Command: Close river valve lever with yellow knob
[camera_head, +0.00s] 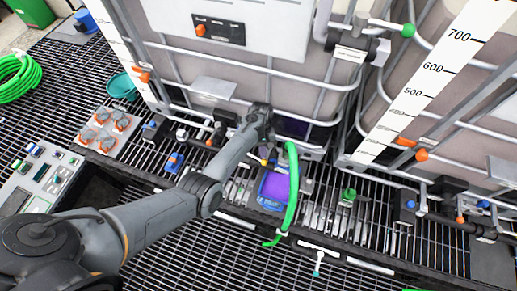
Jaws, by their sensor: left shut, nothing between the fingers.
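My left arm reaches in from the lower left to the front of the left caged tote (300,75). My left gripper (267,136) is at the foot of this tote, partly hidden by its own wrist; it is shut and empty. A small yellow spot (264,162), perhaps the yellow knob, shows just below the gripper. Its lever and valve body are mostly hidden, so I cannot tell the lever's angle or whether the gripper touches it. No label reading "river" is legible. My right gripper is not in view.
A green hose (292,190) hangs beside a purple-topped blue container (274,188) below the gripper. An orange-knobbed valve (209,142) and a blue-knobbed valve (152,124) are left of it. A control panel (40,185) stands at left. Dark grating covers the floor.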

